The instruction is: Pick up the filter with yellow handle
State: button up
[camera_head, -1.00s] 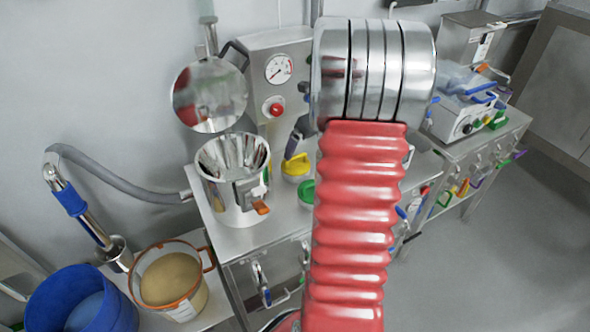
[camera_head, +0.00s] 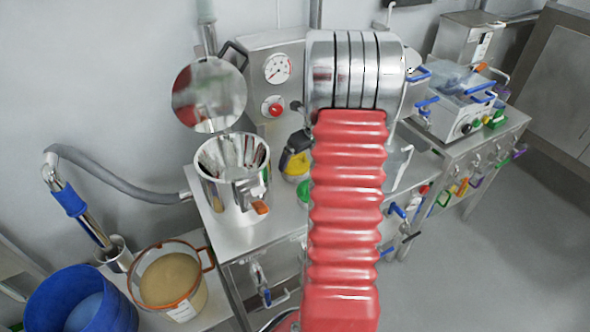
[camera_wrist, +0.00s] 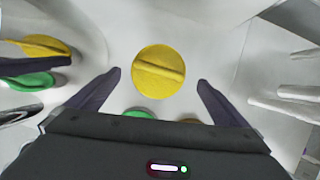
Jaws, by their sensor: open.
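The filter with yellow handle shows in the wrist view as a round yellow top (camera_wrist: 158,72) with a raised bar across it. In the head view its yellow part (camera_head: 301,164) is partly hidden by my gripper and arm. My gripper (camera_wrist: 160,77) is open and empty, its dark fingertips to the left and right of the yellow top in the wrist view. I cannot tell how far above it they are. In the head view my gripper (camera_head: 296,146) is partly covered by my red arm.
A green piece (camera_head: 305,191) stands close in front of the yellow one. A steel vessel (camera_head: 232,180) stands left on the bench, with a gauge panel (camera_head: 277,90) behind. Yellow and green shapes (camera_wrist: 35,62) at the wrist view's left look like reflections.

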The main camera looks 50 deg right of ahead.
aim_at(295, 165)
jog(key=shift+x, duration=2.35)
jog(key=shift+r, duration=0.1)
jog(key=shift+a, duration=0.1)
jog(key=shift+c, duration=0.4)
jog(key=c, duration=1.2)
jog(key=shift+o, duration=0.2)
jog(key=shift+r, duration=0.1)
notch_tip(295, 165, up, 10)
jog(key=shift+f, duration=0.2)
jog(key=shift+r, duration=0.15)
jog(key=shift+s, duration=0.1)
